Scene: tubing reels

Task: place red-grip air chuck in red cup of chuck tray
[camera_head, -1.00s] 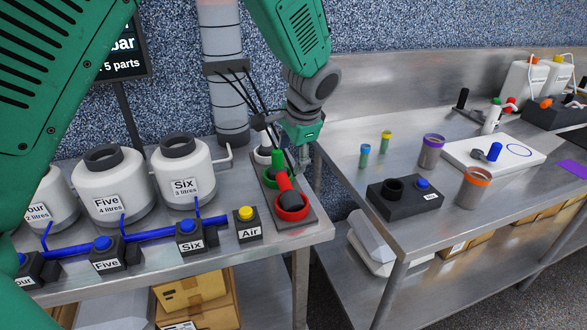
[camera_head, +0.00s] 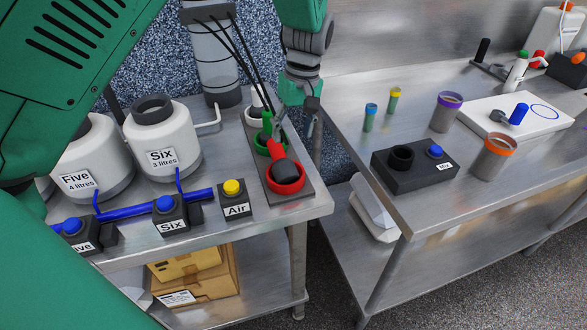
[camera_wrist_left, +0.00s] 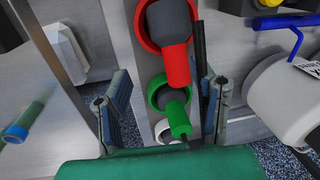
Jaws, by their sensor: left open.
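The red-grip air chuck (camera_head: 276,151) stands tilted, its dark head down in the red cup (camera_head: 300,184) at the near end of the chuck tray (camera_head: 308,199). In the left wrist view the red chuck (camera_wrist_left: 176,62) sits inside the red cup (camera_wrist_left: 146,36) at the top. A green-grip chuck (camera_head: 267,123) is in the green cup (camera_head: 261,147) behind it. My left gripper (camera_head: 296,121) is open and empty, above the tray's far half. In the left wrist view its fingers (camera_wrist_left: 165,105) are spread either side of the green chuck (camera_wrist_left: 179,121). My right gripper is not seen.
Dark hoses hang down to the chucks beside a grey column (camera_head: 211,65). The yellow-button Air box (camera_head: 234,200) and the Six tank (camera_head: 163,140) stand left of the tray. A gap separates this table from the right table (camera_head: 420,215).

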